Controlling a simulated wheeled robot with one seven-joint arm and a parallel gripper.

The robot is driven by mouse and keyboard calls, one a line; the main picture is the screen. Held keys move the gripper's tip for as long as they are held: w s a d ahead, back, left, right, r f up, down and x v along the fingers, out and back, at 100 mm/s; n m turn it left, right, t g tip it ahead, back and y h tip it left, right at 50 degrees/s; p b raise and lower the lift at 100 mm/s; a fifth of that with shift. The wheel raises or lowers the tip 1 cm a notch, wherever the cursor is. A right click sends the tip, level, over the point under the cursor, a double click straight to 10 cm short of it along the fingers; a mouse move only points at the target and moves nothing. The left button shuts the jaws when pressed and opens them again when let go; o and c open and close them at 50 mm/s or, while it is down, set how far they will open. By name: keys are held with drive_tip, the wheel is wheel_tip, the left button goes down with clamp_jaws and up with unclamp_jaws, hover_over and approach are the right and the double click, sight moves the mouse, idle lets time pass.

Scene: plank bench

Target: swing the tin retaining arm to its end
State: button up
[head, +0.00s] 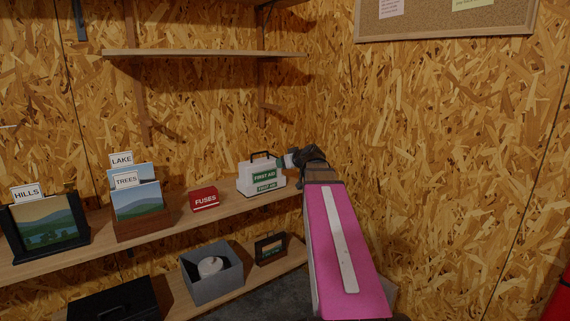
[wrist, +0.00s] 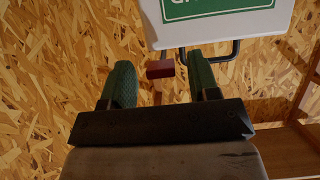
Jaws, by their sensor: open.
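The white first aid tin (head: 243,181) with green labels and a dark handle stands at the right end of the middle shelf. In the wrist view the tin (wrist: 287,22) fills the top, its dark handle loop below it. My gripper (wrist: 160,63) is open, with two green fingers apart. Between them in the picture is a small dark-red block (wrist: 160,69) on a thin stem, perhaps the retaining arm's grip; I cannot tell whether a finger touches it. In the head view my gripper (head: 287,160) is beside the tin's upper right, partly hidden by my wrist.
A red fuses box (head: 205,199) and picture cards in a wooden holder (head: 143,226) stand left of the tin. The upper shelf (head: 200,53) is empty where seen. Chipboard walls close the corner.

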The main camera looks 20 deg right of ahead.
drive_tip(key=v, duration=0.9)
drive_tip(key=shift+s, duration=0.35)
drive_tip(key=shift+r, duration=0.1)
drive_tip(key=s+a+f+m+g+h, duration=0.1)
drive_tip(key=s+a+f+g, duration=0.3)
drive_tip(key=f, duration=0.9)
drive_tip(key=s+a+f+m+g+h, duration=0.1)
drive_tip(key=s+a+f+g, duration=0.3)
drive_tip(key=f, duration=0.9)
drive_tip(key=s+a+f+m+g+h, duration=0.1)
drive_tip(key=s+a+f+g, duration=0.4)
drive_tip(key=f, duration=0.9)
drive_tip(key=s+a+h, duration=0.1)
drive_tip(key=a, duration=0.2)
drive_tip(key=shift+m, duration=0.3)
